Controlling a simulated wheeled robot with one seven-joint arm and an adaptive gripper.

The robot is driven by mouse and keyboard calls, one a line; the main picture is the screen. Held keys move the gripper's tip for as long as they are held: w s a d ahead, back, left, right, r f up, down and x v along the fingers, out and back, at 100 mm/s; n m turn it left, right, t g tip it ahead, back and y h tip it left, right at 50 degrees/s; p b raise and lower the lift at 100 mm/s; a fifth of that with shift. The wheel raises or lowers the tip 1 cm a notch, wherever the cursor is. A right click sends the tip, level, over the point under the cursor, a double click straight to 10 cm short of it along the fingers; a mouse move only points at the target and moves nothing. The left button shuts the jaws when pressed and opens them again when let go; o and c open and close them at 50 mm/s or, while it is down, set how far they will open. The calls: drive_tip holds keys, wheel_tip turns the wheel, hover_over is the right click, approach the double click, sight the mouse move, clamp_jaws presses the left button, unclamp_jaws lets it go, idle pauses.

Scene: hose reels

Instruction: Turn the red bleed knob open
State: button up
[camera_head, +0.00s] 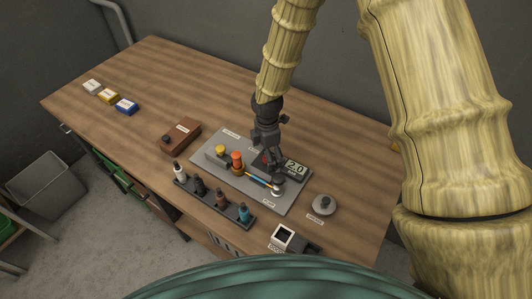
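A grey panel (213,164) lies on the wooden workbench. My gripper (270,164) points down over the back middle of the panel, left of a display (296,168) reading 2.0. A small red patch (265,160) shows at the fingers; it may be the red bleed knob, mostly hidden by them. I cannot tell whether the fingers touch it or how far apart they are. An orange-red knob (237,158) and a yellow knob (220,151) stand on the panel to the left. A blue and yellow stick-like part (258,180) leads to a round silver fitting (278,188).
A dark rack (214,202) with several small bottles stands in front of the panel. A brown box (180,135) is to the left, a round grey piece (323,205) and a square holder (283,236) to the right. The bench's left middle (140,75) is clear.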

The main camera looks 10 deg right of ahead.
drive_tip(key=o, duration=0.4)
drive_tip(key=shift+s+d, duration=0.1)
drive_tip(key=shift+s, duration=0.15)
drive_tip(key=shift+s+d+r, duration=0.15)
drive_tip(key=shift+s+r, duration=0.15)
drive_tip(key=shift+s, duration=0.1)
drive_tip(key=c, duration=0.4)
drive_tip(key=shift+s+r, duration=0.15)
drive_tip(key=c, duration=0.3)
drive_tip(key=shift+c, duration=1.2)
drive_tip(key=shift+o, duration=0.8)
drive_tip(key=shift+w+f, duration=0.2)
drive_tip(key=shift+o, duration=1.2)
drive_tip(key=shift+w, duration=0.1)
drive_tip(key=shift+w, duration=0.1)
drive_tip(key=shift+c, duration=0.6)
